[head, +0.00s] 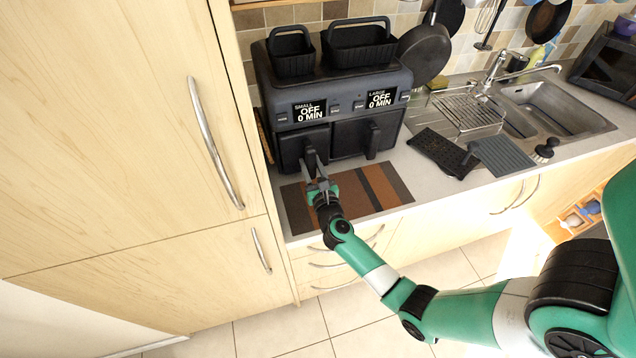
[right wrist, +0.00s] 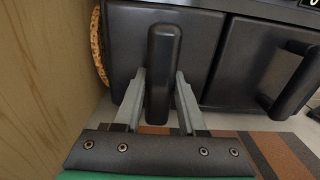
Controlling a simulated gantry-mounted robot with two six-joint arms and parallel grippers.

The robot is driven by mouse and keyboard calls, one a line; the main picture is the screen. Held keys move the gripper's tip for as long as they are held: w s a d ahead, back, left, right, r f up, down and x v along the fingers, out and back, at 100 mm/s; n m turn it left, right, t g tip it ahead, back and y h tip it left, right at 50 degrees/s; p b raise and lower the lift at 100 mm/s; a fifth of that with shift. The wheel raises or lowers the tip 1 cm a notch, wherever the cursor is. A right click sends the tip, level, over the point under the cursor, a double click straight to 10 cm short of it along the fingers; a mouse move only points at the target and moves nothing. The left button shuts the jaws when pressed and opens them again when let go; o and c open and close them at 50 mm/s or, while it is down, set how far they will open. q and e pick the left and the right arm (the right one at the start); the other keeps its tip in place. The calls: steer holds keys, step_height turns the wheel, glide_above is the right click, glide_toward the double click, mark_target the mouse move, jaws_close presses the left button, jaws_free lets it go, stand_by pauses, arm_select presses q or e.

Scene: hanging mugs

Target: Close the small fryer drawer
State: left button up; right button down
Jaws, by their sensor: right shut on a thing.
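The black double fryer (head: 335,95) stands on the counter against the tiled wall. Its small drawer (head: 290,147) is the left one, under the display reading "SMALL OFF 0 MIN". Its front looks about flush with the large drawer (head: 350,138); I cannot tell whether a slight gap remains. My right gripper (head: 316,168) is shut on the upright small drawer handle (right wrist: 163,65), with one finger on each side of it in the right wrist view (right wrist: 160,80). The fingers hide part of the handle in the head view. My left gripper is not in view.
A striped mat (head: 365,188) lies before the fryer. Two black baskets (head: 291,55) sit on top of the fryer. A tall wooden cupboard (head: 130,120) stands close on the left. The large drawer handle (right wrist: 292,82) juts out on the right. A sink (head: 545,105) lies further right.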

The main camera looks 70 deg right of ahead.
steer(key=shift+x, duration=0.95)
steer(key=shift+c, duration=2.4)
jaws_free()
steer(key=shift+a, duration=0.1)
steer(key=shift+s, duration=0.1)
steer(key=v, duration=1.1)
steer(key=shift+a, duration=0.2)
steer(key=shift+s, duration=0.15)
